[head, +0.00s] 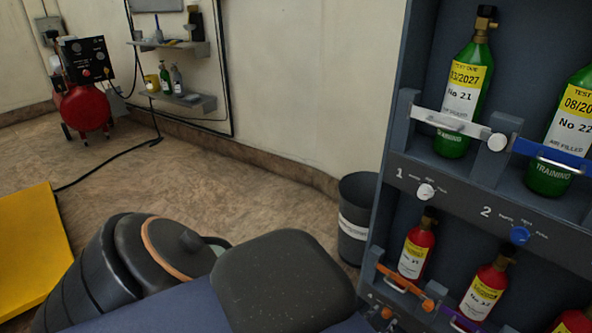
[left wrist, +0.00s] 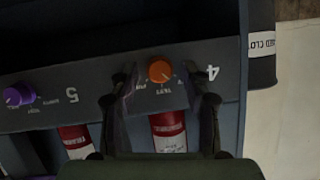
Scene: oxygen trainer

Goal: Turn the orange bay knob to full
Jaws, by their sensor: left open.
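The orange bay knob (left wrist: 160,71) is on the grey front panel beside the number 4. In the left wrist view it appears between the tips of my open left gripper (left wrist: 161,78), with a gap on each side. The fingers look apart from the knob; their depth to it is hard to judge. The knob's pointer setting is too small to read surely. In the head view the same orange knob (head: 386,313) shows at the bottom edge of the rack (head: 385,190), low on its left side. My left fingers are hidden there behind my arm. My right gripper is not seen.
A purple knob (left wrist: 18,96) sits at bay 5. A white knob (head: 425,191) and a blue knob (head: 520,235) are on the upper panel. Red cylinders (head: 416,250) stand behind coloured bars. A dark bin (head: 354,222) stands left of the rack.

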